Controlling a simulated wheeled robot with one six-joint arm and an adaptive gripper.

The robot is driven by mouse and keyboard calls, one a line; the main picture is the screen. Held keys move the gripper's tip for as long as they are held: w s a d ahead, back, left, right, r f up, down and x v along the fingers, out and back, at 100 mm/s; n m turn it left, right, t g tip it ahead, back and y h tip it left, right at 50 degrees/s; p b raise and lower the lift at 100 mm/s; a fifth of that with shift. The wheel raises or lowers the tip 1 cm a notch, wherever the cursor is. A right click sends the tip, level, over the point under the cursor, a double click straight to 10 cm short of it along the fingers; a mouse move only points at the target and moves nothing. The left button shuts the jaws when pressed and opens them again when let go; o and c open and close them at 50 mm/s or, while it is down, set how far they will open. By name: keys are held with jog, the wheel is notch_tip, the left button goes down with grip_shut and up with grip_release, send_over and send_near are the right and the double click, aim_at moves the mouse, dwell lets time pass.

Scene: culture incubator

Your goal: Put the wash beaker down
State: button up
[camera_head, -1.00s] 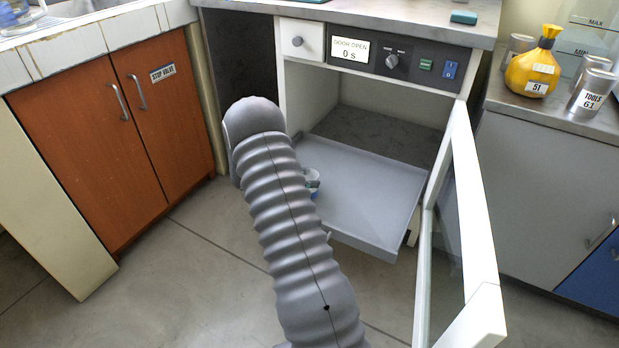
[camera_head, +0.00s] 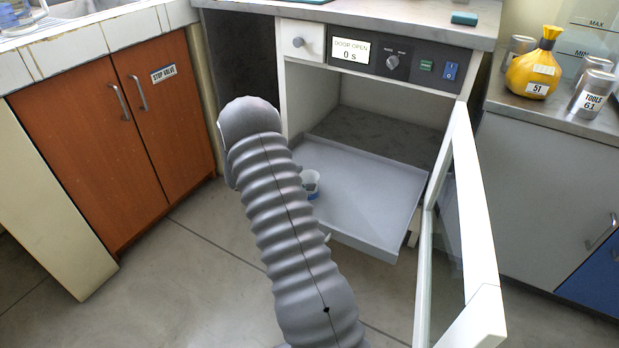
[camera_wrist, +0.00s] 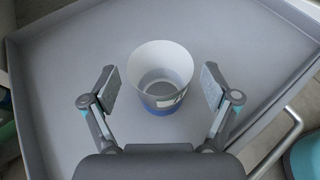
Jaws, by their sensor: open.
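The wash beaker (camera_wrist: 161,75) is a white cup with a blue band near its base and a label. It stands upright on the grey pulled-out tray (camera_wrist: 65,60) in the wrist view. My gripper (camera_wrist: 163,85) is open, with one finger on each side of the beaker and a visible gap to each. In the head view the beaker (camera_head: 311,184) shows at the left part of the tray (camera_head: 375,205), partly hidden by my arm. My gripper's fingers are hidden there behind my arm.
The incubator's glass door (camera_head: 470,220) stands open to the right of the tray. Its display (camera_head: 350,50) reads DOOR OPEN, 0 s. Orange cabinets (camera_head: 115,135) stand at the left. Most of the tray is bare.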

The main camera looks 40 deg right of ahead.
jog(key=v, duration=1)
jog(key=s+a+r+m+y, duration=0.1)
jog(key=s+a+r+m, duration=0.15)
jog(key=r, duration=0.25)
jog(key=s+a+r+m+y, duration=0.2)
jog(key=s+r, duration=0.1)
jog(key=r, duration=0.2)
jog(key=s+a+r+m+t+y, duration=0.4)
jog(key=s+a, duration=0.6)
jog(key=s, duration=0.3)
jog(key=s+a+r+m+t+y, duration=0.4)
jog(key=s+a+r+m+y, duration=0.2)
jog(key=s+a+r, duration=0.3)
jog(key=s+a+m, duration=0.1)
jog(key=s, duration=0.3)
jog(key=shift+s, duration=0.35)
notch_tip(320, 180, up, 3)
jog(key=p, duration=0.3)
jog(key=shift+f, duration=0.15)
